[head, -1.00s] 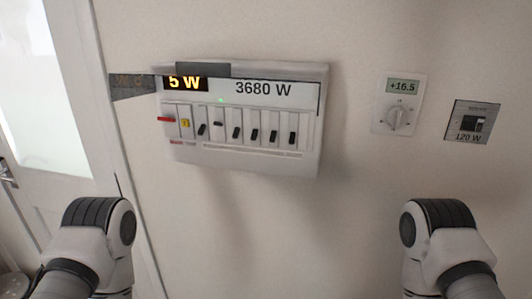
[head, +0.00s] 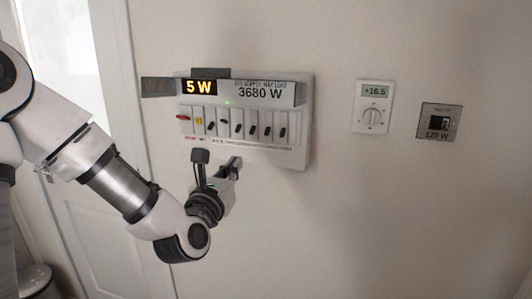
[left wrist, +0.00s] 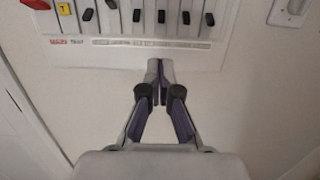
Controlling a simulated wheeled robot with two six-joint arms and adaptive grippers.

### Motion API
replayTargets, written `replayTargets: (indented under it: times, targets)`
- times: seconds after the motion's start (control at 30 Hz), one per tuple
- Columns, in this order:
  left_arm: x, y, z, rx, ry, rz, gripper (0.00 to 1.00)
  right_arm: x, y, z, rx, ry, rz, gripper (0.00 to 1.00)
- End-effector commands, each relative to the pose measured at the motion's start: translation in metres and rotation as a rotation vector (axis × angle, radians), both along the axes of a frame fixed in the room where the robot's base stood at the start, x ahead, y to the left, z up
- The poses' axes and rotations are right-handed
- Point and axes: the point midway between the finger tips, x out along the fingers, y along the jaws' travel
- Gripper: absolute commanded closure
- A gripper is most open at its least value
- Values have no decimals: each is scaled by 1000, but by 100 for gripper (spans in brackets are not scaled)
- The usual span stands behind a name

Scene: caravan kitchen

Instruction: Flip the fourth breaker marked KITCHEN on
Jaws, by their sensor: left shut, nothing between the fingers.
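The white breaker panel (head: 300,120) is on the wall, with a row of black levers. It also fills the top of the left wrist view (left wrist: 100,50). Counting black levers from the left, the fourth (head: 252,130) is down, like most others; it also shows in the left wrist view (left wrist: 161,16). The second (head: 224,124) sits higher, with a green light above. I cannot read a KITCHEN label. My right gripper is out of view.
A red switch (head: 184,117) and a yellow button (head: 198,121) are at the row's left end. A thermostat (head: 372,107) and a 120 W wall switch (head: 438,121) are to the right. A door (head: 125,215) is at left. The wall below is clear.

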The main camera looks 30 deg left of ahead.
Motion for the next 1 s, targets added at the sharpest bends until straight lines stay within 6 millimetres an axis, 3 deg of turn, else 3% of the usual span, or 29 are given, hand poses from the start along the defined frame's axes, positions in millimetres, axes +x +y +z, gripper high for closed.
replayTargets:
  times: [0.47,0.8,1.0]
  targets:
    - [8,2,8,5,-8,-1,100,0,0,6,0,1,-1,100]
    - [70,16,20,8,-7,0,100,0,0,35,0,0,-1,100]
    - [93,22,21,5,-7,-1,100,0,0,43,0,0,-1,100]
